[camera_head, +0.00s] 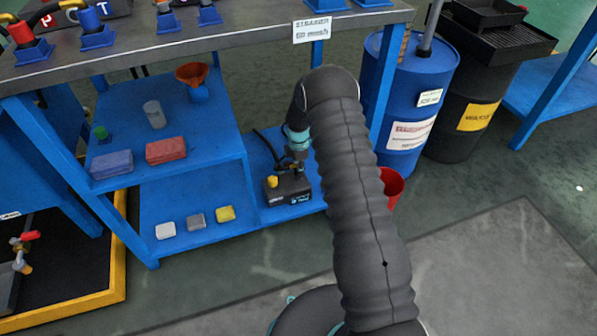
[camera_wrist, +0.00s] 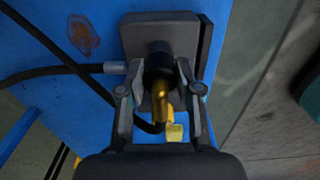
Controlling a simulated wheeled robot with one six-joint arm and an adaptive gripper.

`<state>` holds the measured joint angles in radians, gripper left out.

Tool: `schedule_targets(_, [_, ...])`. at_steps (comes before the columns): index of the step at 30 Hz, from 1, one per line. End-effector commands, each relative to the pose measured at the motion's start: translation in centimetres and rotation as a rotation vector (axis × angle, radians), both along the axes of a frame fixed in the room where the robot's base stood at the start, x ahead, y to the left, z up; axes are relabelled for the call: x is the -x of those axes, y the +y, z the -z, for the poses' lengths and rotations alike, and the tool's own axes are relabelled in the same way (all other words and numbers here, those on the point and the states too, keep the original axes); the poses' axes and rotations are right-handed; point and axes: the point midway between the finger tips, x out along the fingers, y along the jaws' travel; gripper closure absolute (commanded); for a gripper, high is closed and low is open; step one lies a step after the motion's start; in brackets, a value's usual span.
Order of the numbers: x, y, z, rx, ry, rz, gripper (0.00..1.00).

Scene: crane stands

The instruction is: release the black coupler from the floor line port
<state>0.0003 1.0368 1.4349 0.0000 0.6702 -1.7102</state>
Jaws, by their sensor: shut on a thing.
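The black coupler (camera_wrist: 158,61) shows in the wrist view between the two fingers of my gripper (camera_wrist: 160,68). The fingers are shut on it from both sides. A brass-coloured bent piece (camera_wrist: 161,100) comes out of the coupler toward me. Behind it is a grey block (camera_wrist: 152,24), which I take for the floor line port; whether the coupler is still seated in it is hidden. In the head view my gripper (camera_head: 297,154) points down over a dark box (camera_head: 289,189) on the low blue shelf.
A black hose (camera_wrist: 60,72) runs left from the block. A yellow knob (camera_head: 272,181) sits on the box. The blue shelf (camera_head: 190,192) holds several small blocks to the left. A red bucket (camera_head: 391,186) and a blue drum (camera_head: 412,95) stand to the right.

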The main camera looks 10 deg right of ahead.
Motion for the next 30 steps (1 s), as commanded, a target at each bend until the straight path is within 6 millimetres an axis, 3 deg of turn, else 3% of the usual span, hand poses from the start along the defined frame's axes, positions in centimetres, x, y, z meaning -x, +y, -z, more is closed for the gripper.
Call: schedule_targets(30, [0.0,0.0,-3.6,0.000,-0.001,0.000,1.00])
